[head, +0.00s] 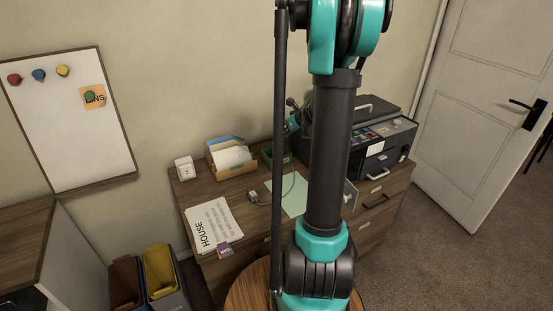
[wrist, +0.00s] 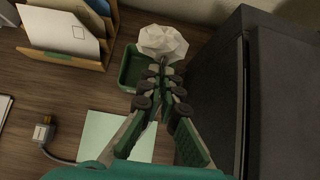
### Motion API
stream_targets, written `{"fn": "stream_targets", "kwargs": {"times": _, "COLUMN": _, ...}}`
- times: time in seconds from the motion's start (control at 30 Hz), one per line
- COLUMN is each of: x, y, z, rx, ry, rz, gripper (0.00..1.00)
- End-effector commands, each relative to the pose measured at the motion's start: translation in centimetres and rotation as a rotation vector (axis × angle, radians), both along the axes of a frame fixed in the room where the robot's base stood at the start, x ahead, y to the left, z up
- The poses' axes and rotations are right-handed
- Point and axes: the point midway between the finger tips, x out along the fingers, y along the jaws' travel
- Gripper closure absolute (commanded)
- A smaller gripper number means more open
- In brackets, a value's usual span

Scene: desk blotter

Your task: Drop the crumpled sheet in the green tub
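The crumpled sheet (wrist: 163,41) is a white faceted ball at the top middle of the wrist view. My gripper (wrist: 164,68) has its fingertips close together at the near edge of the sheet and looks shut on it. The green tub (wrist: 129,72) is an open dark green tray on the desk. It lies just left of and below the sheet in the wrist view, its right part hidden by the sheet and fingers. In the head view the tub (head: 267,158) shows partly beside my arm. The sheet is not visible there.
A black printer (head: 385,140) stands close on the right. A wooden letter holder (wrist: 100,50) with envelopes is left of the tub. A pale green paper (wrist: 113,130) and a cable plug (wrist: 42,133) lie nearer. Printed sheets (head: 213,226) lie at the desk's front left.

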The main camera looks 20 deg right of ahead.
Motion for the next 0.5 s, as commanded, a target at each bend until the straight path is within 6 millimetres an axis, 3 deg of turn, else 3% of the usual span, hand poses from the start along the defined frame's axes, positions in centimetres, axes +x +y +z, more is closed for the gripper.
{"fn": "stream_targets", "kwargs": {"times": 0.5, "x": 0.0, "y": 0.1, "z": -4.9, "rx": 0.0, "ry": 0.0, "rz": 0.0, "gripper": 1.0}}
